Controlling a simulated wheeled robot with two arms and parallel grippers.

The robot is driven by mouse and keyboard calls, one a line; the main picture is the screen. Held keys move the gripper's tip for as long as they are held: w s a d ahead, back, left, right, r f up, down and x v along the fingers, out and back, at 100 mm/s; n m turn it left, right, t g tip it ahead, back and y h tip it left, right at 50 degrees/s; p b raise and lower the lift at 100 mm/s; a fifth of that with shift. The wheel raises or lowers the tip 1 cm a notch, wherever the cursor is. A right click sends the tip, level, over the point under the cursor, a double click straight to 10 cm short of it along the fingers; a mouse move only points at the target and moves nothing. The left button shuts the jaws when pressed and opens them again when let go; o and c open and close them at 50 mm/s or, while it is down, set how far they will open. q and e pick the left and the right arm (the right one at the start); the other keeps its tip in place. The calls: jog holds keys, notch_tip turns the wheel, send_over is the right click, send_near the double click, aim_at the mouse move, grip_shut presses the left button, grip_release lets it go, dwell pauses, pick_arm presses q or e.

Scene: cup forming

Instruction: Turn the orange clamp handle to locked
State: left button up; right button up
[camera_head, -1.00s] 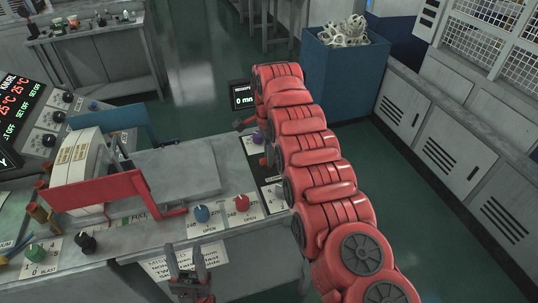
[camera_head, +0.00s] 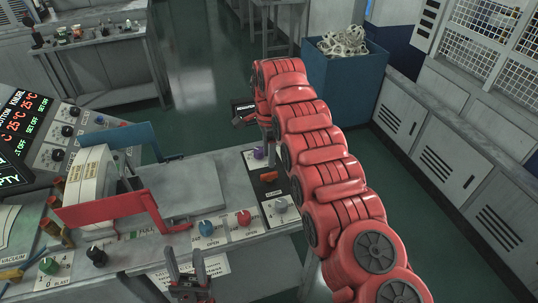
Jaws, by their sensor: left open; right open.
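The orange clamp handle (camera_head: 268,176) sits on a dark labelled plate at the right end of the grey console, lying roughly crosswise. My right arm runs up just right of it, beside the plate. My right gripper (camera_head: 250,119) is beyond the handle, past the console's far edge, partly hidden by its arm; it is open and apart from the handle. My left gripper (camera_head: 186,265) is open and empty at the console's front edge, well left of and nearer than the handle.
A purple knob (camera_head: 258,154) lies just behind the handle and a grey knob (camera_head: 281,206) in front. Blue (camera_head: 206,228) and red (camera_head: 243,217) knobs are to the left. A red bracket (camera_head: 105,211) stands further left. A blue bin (camera_head: 345,85) is on the floor behind.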

notch_tip(320, 180, up, 10)
jog(key=p, duration=0.8)
jog(key=shift+f, duration=0.1)
